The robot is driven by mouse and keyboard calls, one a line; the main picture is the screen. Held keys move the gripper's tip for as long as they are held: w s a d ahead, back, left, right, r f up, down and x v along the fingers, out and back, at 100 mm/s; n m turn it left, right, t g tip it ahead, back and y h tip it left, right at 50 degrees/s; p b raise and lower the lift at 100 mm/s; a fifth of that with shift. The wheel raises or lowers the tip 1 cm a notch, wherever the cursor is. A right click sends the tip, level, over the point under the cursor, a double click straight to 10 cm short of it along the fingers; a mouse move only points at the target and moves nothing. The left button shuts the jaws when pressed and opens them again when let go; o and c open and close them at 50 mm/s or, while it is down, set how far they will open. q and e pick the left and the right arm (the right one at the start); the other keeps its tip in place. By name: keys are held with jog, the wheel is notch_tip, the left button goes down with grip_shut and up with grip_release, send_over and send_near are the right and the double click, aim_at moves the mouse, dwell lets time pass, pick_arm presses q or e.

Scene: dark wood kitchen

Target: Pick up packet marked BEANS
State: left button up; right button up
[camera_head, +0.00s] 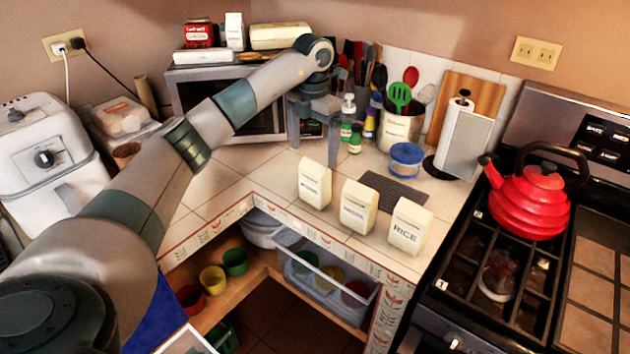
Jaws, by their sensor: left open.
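Three cream paper packets stand upright in a row near the counter's front edge: a left packet (314,184), a middle packet (358,207) and a right packet (410,227). The right one reads RICE. The labels on the left and middle ones are too small to read, so I cannot tell which says BEANS. My left gripper (314,150) points down, open and empty, with its fingers spread just above and behind the left packet in the picture. I see no contact with it. My right gripper is not in view.
A dark mat (393,190) lies behind the packets. A microwave (262,122) is behind my arm. A red kettle (530,200) sits on the stove at right.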

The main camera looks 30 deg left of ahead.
aim_at(313, 162)
pick_arm(q)
notch_tip(313, 162, down, 6)
jog(key=shift+r+p, duration=0.25)
jog(key=shift+p, duration=0.7)
jog(key=shift+f, duration=0.55)
jog(key=shift+f, duration=0.15)
jog(key=shift+d+f+p, duration=0.1)
jog(key=shift+f+p, duration=0.4)
jog(key=shift+p, duration=0.3)
notch_tip(313, 162, down, 3)
jog(key=shift+w+p, duration=0.15)
jog(key=shift+p, duration=0.7)
jog(key=shift+f, duration=0.5)
